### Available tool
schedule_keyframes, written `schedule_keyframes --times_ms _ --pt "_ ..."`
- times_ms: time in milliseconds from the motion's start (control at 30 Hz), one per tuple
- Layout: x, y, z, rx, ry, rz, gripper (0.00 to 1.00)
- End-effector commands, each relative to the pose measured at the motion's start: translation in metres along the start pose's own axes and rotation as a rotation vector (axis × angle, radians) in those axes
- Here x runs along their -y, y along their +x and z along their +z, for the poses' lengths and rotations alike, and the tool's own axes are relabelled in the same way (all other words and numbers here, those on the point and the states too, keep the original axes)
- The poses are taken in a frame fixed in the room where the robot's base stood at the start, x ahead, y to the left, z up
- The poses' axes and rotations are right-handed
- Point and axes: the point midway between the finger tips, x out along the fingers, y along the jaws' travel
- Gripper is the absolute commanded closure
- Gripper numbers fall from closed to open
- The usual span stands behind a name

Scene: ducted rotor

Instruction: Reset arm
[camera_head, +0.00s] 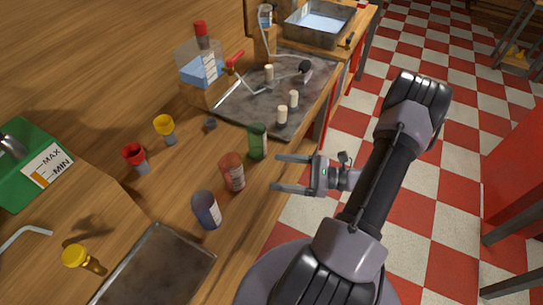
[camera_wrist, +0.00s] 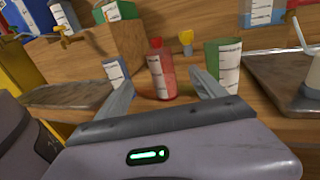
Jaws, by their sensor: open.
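My gripper (camera_head: 290,172) is open and empty beside the table's right edge in the head view, its two fingers pointing left. A red container (camera_head: 232,172) stands on the table just left of the fingertips, apart from them. A green container (camera_head: 257,141) stands above it in the picture and a dark blue one (camera_head: 206,209) below it. In the wrist view, my open fingers (camera_wrist: 160,92) frame a red bottle (camera_wrist: 160,72), with the green container (camera_wrist: 222,68) to its right. My arm is bent over the floor right of the table.
A grey tray (camera_head: 222,100) with small white cylinders lies farther back, another (camera_head: 160,262) in front. Red and yellow cups, a clear tank of blue liquid (camera_head: 200,72) and a green box (camera_head: 38,160) stand left. The checkered floor (camera_head: 440,190) right of the table is clear.

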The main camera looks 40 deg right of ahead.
Motion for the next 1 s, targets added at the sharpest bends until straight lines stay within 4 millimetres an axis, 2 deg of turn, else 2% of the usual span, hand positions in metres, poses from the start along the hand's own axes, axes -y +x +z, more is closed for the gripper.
schedule_keyframes --times_ms 100,167,267,367,400,500,600,700,800,900,1000 --pt "-0.001 -0.001 0.001 -0.003 -0.003 0.006 0.2" --pt "-0.003 0.006 0.009 -0.024 -0.026 0.048 0.2" --pt "-0.023 0.037 0.043 -0.132 -0.139 0.248 0.2" --pt "-0.068 0.075 0.088 -0.307 -0.349 0.55 0.2" --pt "-0.088 0.086 0.104 -0.38 -0.449 0.664 0.2" --pt "-0.137 0.102 0.139 -0.552 -0.748 0.908 0.2" --pt "-0.178 0.106 0.169 -0.692 -1.111 1.07 0.2" --pt "-0.206 0.106 0.197 -0.768 -1.479 1.122 0.2" --pt "-0.223 0.105 0.218 -0.785 -1.767 1.093 0.2" --pt "-0.231 0.105 0.233 -0.776 -1.936 1.047 0.2" --pt "-0.234 0.105 0.238 -0.771 -1.996 1.024 0.2"
